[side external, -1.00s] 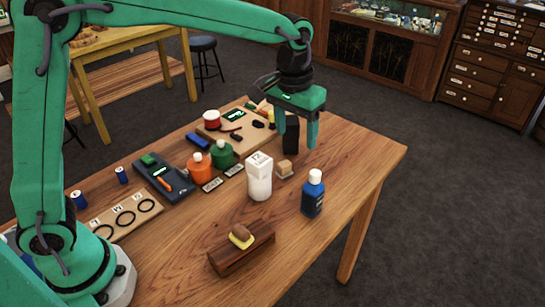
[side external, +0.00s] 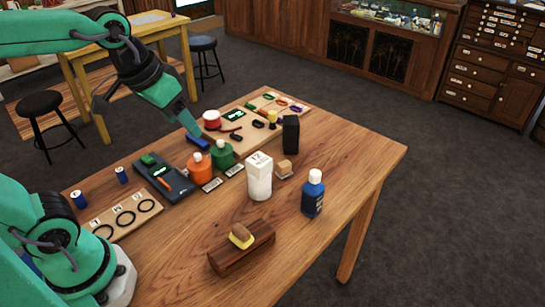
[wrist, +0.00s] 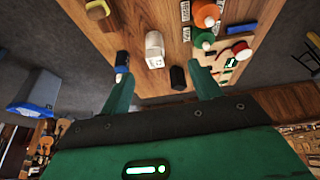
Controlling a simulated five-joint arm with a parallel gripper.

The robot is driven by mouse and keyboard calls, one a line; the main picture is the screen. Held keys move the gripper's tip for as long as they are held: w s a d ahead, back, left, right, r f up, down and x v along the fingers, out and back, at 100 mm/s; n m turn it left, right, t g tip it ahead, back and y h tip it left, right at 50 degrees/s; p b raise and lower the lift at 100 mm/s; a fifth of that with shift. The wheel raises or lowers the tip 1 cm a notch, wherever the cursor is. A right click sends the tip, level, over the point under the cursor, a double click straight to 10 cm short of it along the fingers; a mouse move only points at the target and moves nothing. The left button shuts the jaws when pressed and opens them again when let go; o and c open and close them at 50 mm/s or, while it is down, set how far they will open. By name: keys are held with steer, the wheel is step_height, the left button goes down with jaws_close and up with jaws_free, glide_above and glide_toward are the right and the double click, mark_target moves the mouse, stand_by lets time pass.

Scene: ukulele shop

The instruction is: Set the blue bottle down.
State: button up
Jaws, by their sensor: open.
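The blue bottle (side external: 313,197) with a white cap stands upright on the wooden table (side external: 290,245), near its right side. In the wrist view the bottle (wrist: 122,60) shows just beyond the left finger.
A white bottle (side external: 259,178), a black block (side external: 291,134) and a wooden block with a sponge (side external: 241,250) stand near the blue bottle. Orange (side external: 200,168) and green (side external: 222,154) bottles stand further left. The table's right corner is clear.

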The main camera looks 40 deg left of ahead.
steer(key=shift+t, duration=0.5)
steer(key=s, duration=0.1)
steer(key=s+a+f, duration=0.1)
steer(key=s, duration=0.1)
steer(key=s+a+f, duration=0.1)
steer(key=s, duration=0.1)
steer(key=shift+f, duration=0.1)
stand_by(0.7)
